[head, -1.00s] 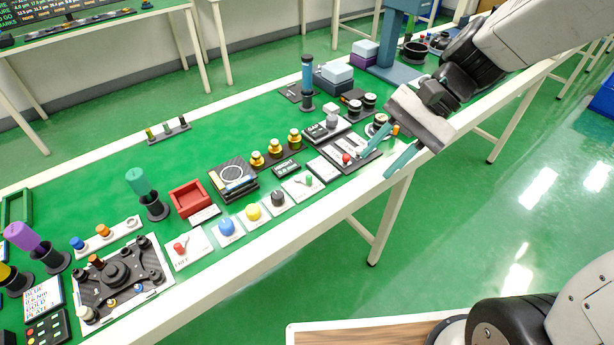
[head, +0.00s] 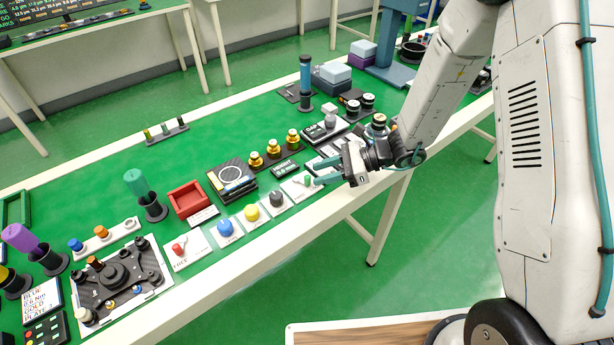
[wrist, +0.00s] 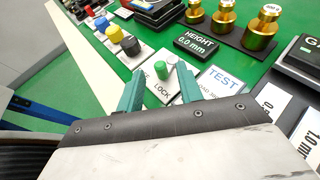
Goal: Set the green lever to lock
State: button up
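The green lever (wrist: 161,69) stands on a white plate marked LOCK (wrist: 155,90) in the wrist view. A rounded pale grey-green part shows right beside its green knob. My gripper (wrist: 161,74) is open, with one teal finger to each side of the lever and a gap visible between knob and fingers. In the head view my gripper (head: 322,172) is low over the front edge of the bench, and the green knob (head: 308,181) shows at its fingertips. Whether the fingers touch the lever cannot be told. Part of the plate is hidden by the fingers.
A TEST plate (wrist: 222,82) lies right of the lever in the wrist view, with a HEIGHT display (wrist: 196,45) behind. Black, yellow and blue knobs (wrist: 113,33) stand in a row to the left. Brass weights (wrist: 262,27) stand farther back.

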aim_at(308, 175)
jog(key=shift+x, duration=2.4)
grip_shut()
jog(key=shift+w+d+n+g, duration=0.1)
jog(key=shift+w+n+g, duration=0.05)
jog(key=shift+n+g, duration=0.45)
jog(key=shift+w+d+n+g, duration=0.1)
jog(key=shift+w+n+g, duration=0.1)
jog(key=shift+n+g, duration=0.4)
grip_release()
jog(key=v, duration=0.7)
jog(key=shift+d+r, duration=0.25)
jog(key=shift+d, duration=0.1)
